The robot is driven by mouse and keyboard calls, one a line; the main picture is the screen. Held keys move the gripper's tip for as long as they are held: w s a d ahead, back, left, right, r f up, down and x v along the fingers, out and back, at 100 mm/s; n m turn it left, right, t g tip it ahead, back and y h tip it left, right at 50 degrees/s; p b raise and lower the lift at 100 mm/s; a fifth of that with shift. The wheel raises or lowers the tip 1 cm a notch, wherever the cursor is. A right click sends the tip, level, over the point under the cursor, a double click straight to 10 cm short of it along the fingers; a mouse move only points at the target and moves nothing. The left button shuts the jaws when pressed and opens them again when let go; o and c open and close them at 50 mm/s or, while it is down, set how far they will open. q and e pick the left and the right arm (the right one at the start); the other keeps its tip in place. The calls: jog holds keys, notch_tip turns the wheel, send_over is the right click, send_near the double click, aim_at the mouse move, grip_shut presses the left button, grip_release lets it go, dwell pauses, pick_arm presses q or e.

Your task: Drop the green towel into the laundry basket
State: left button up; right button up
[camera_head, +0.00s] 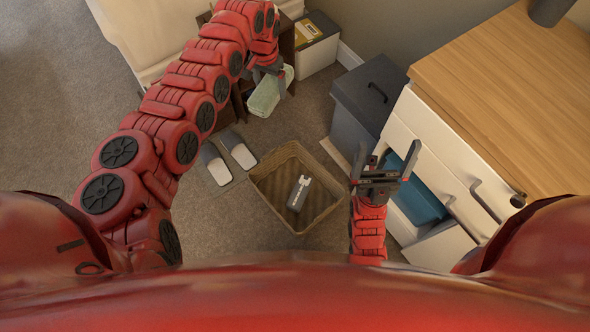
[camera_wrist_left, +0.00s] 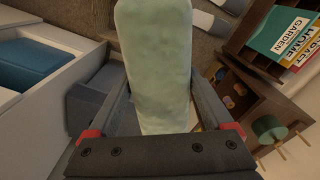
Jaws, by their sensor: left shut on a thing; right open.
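The green towel (camera_head: 264,95) is a pale green, rolled bundle held up at the top middle of the head view. My left gripper (camera_head: 268,72) is shut on it. In the left wrist view the towel (camera_wrist_left: 158,60) fills the space between the two fingers and hides part of what lies behind. The laundry basket (camera_head: 271,206) is a square, woven brown basket on the carpet, below and to the right of the towel in the head view. My right gripper (camera_head: 386,170) is open and empty, to the right of the basket and in front of the drawers.
A grey and white object (camera_head: 299,193) lies in the basket. Slippers (camera_head: 238,150) lie left of it. A dark lidded bin (camera_head: 372,98) and a white drawer unit (camera_head: 440,150) with an open drawer stand right. A small shelf (camera_wrist_left: 262,105) with books is near the towel.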

pick_arm(q)
jog(key=s+d+f+m+b, duration=0.2)
jog(key=f+b, duration=0.5)
jog(key=f, duration=0.6)
jog(key=s+d+f+m+b, duration=0.1)
jog(key=s+d+f+b, duration=0.2)
jog(key=f+b, duration=0.4)
jog(key=s+d+f+m+b, duration=0.2)
jog(key=f+b, duration=0.5)
jog(key=f, duration=1.3)
jog(key=shift+s+d+m, duration=0.3)
jog(key=shift+s, duration=0.1)
jog(key=o, duration=1.3)
jog(key=shift+f, duration=0.1)
notch_tip(320, 180, up, 18)
jog(key=p, duration=0.8)
jog(key=shift+f, duration=0.25)
